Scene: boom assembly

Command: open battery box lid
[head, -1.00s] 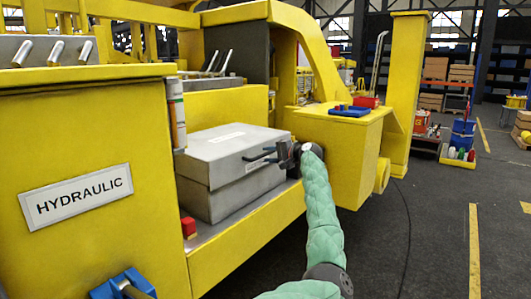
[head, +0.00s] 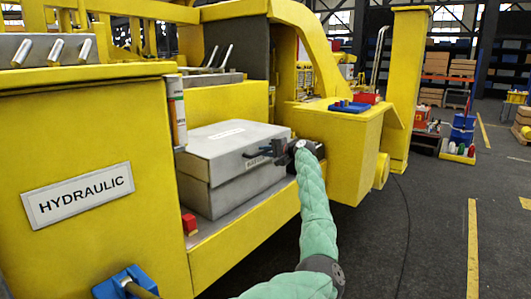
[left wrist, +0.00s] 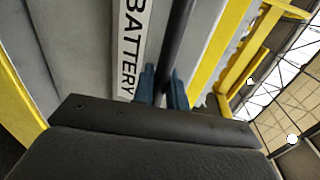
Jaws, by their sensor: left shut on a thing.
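The grey battery box (head: 240,190) sits on the yellow machine's ledge. Its lid (head: 215,142) lies on top and looks closed, with a pale label on it. A BATTERY label shows on the front, large in the left wrist view (left wrist: 131,50). My left gripper (head: 262,153) is at the front right side of the lid. In the left wrist view its blue-grey fingers (left wrist: 163,86) are shut on a dark bar (left wrist: 178,40), which looks like the lid handle. The gripper hides part of the box's right end. My right gripper is not in view.
A yellow HYDRAULIC cabinet (head: 90,190) stands at the left. A red block (head: 189,223) sits on the ledge by the box. A blue tray (head: 349,107) lies on the yellow block at the right. Open floor (head: 430,220) lies to the right.

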